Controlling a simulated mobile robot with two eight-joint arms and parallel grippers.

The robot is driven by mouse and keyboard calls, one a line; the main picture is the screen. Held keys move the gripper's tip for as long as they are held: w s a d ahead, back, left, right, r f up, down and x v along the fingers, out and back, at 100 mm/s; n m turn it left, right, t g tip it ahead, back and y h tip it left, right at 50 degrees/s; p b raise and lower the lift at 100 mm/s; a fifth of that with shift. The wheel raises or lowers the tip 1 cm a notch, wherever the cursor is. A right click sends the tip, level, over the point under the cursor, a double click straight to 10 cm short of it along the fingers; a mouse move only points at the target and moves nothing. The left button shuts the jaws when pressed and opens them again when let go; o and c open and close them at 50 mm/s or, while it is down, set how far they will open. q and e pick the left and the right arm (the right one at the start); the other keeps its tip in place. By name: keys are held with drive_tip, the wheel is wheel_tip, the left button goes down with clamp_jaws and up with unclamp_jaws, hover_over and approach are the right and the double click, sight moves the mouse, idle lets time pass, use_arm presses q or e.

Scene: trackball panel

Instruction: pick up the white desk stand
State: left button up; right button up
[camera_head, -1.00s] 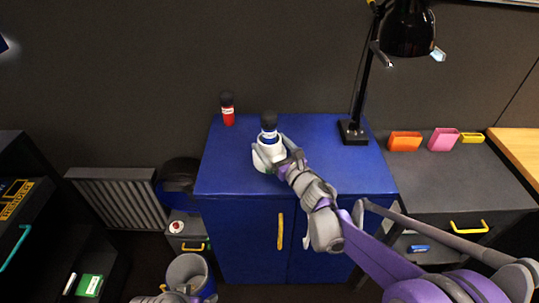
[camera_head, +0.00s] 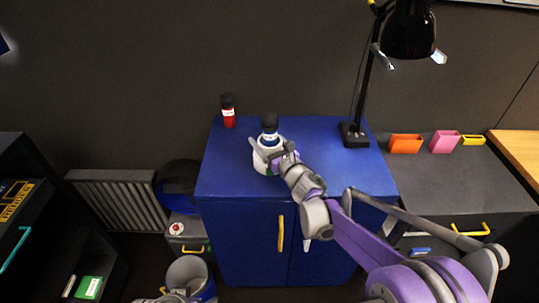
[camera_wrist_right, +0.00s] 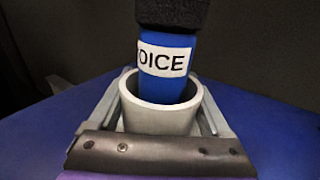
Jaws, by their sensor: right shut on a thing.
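The white desk stand (camera_head: 262,165) is a short round holder on top of the blue cabinet. A microphone with a black foam head and a blue band (camera_head: 270,128) stands upright in it. In the right wrist view the stand's thick white rim (camera_wrist_right: 160,118) surrounds the microphone's blue part (camera_wrist_right: 166,75), which bears a white label reading "OICE". My right gripper (camera_head: 270,153) is shut on the stand, with a finger on each side. The stand's lower part is partly hidden, and I cannot tell whether it touches the cabinet top. Part of my left gripper (camera_head: 177,297) shows at the bottom edge; its jaws are unclear.
A red microphone (camera_head: 228,112) stands at the cabinet's back left. A black lamp (camera_head: 354,135) stands at its back right. The blue cabinet top (camera_head: 330,178) is otherwise clear. Orange, pink and yellow holders (camera_head: 405,144) sit on the grey counter at right.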

sight(265, 113)
wheel_tip(265, 113, up, 10)
drive_tip(key=shift+r+p, duration=0.1)
drive_tip(key=shift+p, duration=0.75)
drive_tip(key=shift+f+b, duration=2.25)
drive_tip(key=shift+f, duration=2.55)
drive_tip(key=shift+f, duration=0.3)
